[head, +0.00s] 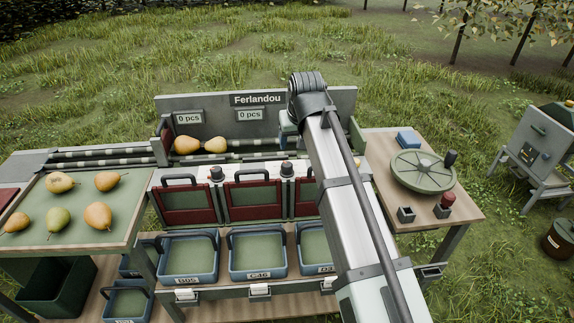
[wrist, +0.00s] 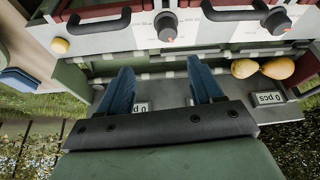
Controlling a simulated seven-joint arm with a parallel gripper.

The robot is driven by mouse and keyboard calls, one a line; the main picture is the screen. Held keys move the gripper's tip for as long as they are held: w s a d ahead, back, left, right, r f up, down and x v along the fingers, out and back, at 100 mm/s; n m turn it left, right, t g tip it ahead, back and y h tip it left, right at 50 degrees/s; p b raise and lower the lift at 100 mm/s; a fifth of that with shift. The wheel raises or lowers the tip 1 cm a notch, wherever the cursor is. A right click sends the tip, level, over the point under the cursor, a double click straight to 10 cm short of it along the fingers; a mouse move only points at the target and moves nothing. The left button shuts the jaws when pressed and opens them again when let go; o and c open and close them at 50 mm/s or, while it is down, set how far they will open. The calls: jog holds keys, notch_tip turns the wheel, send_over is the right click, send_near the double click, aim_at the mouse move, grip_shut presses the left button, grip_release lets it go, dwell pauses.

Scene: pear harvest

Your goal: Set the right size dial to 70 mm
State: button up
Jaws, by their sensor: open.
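The right size dial (head: 286,168) is a dark knob with a red mark on the sorter's white front panel, just left of my arm in the head view. In the wrist view, which looks from the opposite side, the same dial (wrist: 167,27) is at top centre beside a printed scale too small to read. The left dial (head: 216,174) also shows in the wrist view (wrist: 277,21). My gripper (wrist: 159,66) is open, with two blue fingers apart and nothing between them. It is above the roller lane behind the panel, apart from the dial. My arm mostly hides it in the head view.
Two pears (head: 201,145) lie on the rollers at left. Dark handles (wrist: 98,22) stand near the dials. Blue crates (head: 188,258) sit below the red-framed flaps. More pears lie on the left table (head: 84,200). A round green wheel (head: 423,170) is on the right table.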

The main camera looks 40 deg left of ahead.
aim_at(287, 164)
jog(key=x, duration=0.9)
jog(key=s+x, duration=0.1)
jog(key=x, duration=0.3)
jog(key=shift+a+f, duration=0.4)
jog(key=c, duration=1)
jog(key=shift+c, duration=0.2)
jog(key=m+h, duration=0.1)
jog(key=m, duration=0.2)
jog(key=m+t, duration=0.1)
jog(key=m, duration=0.1)
jog(key=shift+a+m+h, duration=0.1)
jog(key=shift+m+h, duration=0.3)
jog(key=m+h, duration=0.1)
jog(key=m, duration=0.2)
jog(key=m+h, duration=0.1)
jog(key=m, duration=0.1)
jog(key=shift+m+t, duration=0.4)
